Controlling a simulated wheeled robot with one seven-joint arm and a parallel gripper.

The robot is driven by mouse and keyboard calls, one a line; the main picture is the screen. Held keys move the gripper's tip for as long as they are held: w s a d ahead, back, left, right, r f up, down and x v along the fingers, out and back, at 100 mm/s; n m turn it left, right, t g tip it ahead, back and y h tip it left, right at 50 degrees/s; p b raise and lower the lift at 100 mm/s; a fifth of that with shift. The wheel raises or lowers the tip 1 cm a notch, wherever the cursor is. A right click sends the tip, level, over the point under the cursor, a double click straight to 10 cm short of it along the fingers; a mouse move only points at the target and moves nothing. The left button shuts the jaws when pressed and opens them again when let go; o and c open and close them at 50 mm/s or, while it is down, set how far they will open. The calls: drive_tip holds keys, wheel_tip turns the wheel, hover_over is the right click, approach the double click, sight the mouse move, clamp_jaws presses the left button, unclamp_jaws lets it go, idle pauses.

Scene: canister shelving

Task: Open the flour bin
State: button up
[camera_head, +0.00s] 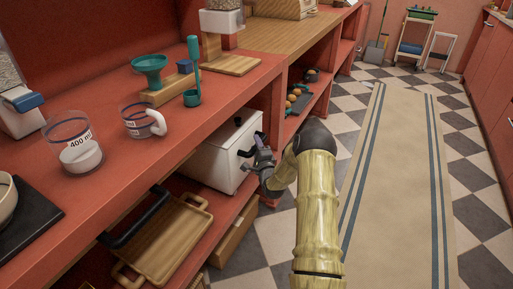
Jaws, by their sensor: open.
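A white bin (212,158), which I take to be the flour bin, stands on the shelf under the red counter. Its lid looks shut, with a small dark knob on top, and a black handle (243,153) sits on its front side. My gripper (257,154) is open, right by that handle on its aisle side. I cannot tell whether it touches the handle or has it between the fingers. The inside of the bin is hidden.
Above, the counter (150,190) holds a measuring cup (73,140), a glass mug (138,120) and a green funnel (150,65). A wooden tray (165,240) lies on the shelf nearer me. A beige runner (392,190) covers the open aisle at right.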

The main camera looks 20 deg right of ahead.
drive_tip(key=shift+c, duration=0.2)
clamp_jaws()
drive_tip(key=s+d+p, duration=0.3)
drive_tip(key=s+d, duration=1.1)
drive_tip(key=s, duration=0.5)
drive_tip(key=shift+d, duration=0.3)
drive_tip(key=shift+f, duration=0.1)
drive_tip(key=shift+o, duration=0.2)
unclamp_jaws()
drive_tip(key=shift+w, duration=0.1)
